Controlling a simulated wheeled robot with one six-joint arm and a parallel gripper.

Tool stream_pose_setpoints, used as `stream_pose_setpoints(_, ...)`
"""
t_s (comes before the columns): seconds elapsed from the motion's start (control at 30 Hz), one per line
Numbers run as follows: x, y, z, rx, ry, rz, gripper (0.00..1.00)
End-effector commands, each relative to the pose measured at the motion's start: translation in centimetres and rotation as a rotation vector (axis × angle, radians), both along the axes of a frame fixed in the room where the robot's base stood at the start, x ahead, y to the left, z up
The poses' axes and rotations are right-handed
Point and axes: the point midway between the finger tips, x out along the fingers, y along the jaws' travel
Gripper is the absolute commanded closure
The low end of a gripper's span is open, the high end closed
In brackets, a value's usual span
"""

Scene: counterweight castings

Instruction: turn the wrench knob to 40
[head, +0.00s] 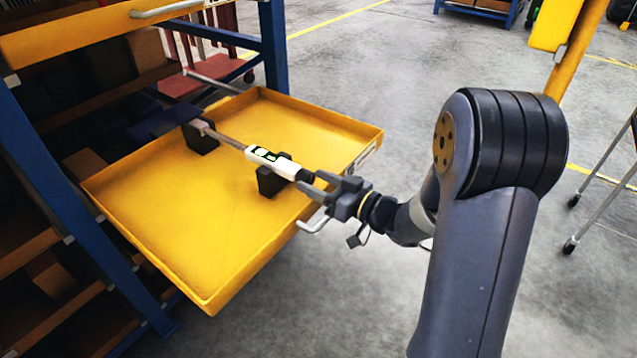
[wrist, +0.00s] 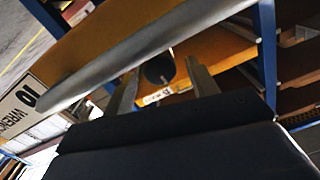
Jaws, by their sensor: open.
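The wrench (head: 262,155) lies across two black cradles (head: 200,138) in a pulled-out yellow drawer. It has a metal shaft and a white body with a small dark and green display, too small to read. Its dark knob (head: 305,175) is at the near right end, over the drawer's edge. My gripper (head: 318,187) is at that end, pointing along the wrench. In the wrist view my gripper (wrist: 158,84) has its fingers apart, with the dark round knob end (wrist: 158,70) showing between them. I cannot tell whether the fingers touch it. No knob scale is readable.
The yellow drawer (head: 190,235) has a grey bar handle (head: 313,227) just below my gripper. Blue rack posts (head: 75,200) stand at left.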

Motion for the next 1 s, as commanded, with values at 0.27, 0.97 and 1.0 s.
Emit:
stream_pose_setpoints(0.27,-0.02,-0.02,0.0,0.0,0.0,0.0,0.62)
stream_pose_setpoints(0.97,-0.03,-0.01,-0.17,-0.046,-0.061,0.0,0.89)
stream_pose_setpoints(1.0,-0.05,-0.01,-0.19,-0.061,-0.081,0.001,0.89)
